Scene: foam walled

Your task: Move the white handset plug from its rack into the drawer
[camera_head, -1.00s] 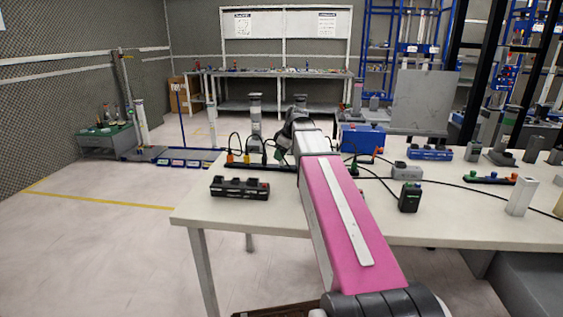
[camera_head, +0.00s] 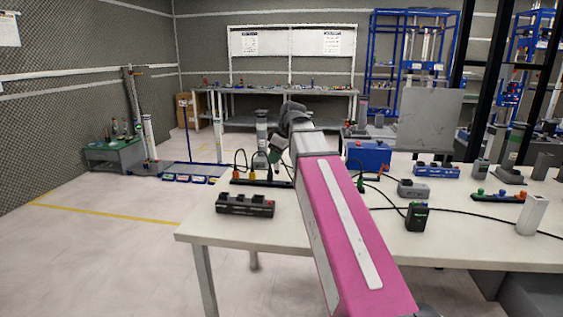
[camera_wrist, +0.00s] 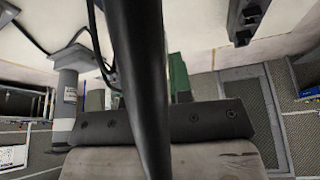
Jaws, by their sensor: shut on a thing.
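My gripper (camera_head: 277,158) hangs at the end of the pink arm, over the table's left back part, close to a dark rack (camera_head: 262,183). The rack carries an orange-based plug (camera_head: 236,180), a yellow-based plug (camera_head: 253,175) and a black one, with looping black cables. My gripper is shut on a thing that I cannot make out. In the wrist view a thick black bar, perhaps a cable, crosses in front of the bolted dark plate (camera_wrist: 205,118), and a green part shows behind. I cannot pick out the white handset plug for certain. No drawer shows clearly.
A black block (camera_head: 245,204) lies near the table's left front edge. A blue box (camera_head: 367,154), a black-green device (camera_head: 416,216) and a white upright block (camera_head: 533,215) stand to the right. Cables cross the tabletop (camera_head: 470,247). The floor at left is open.

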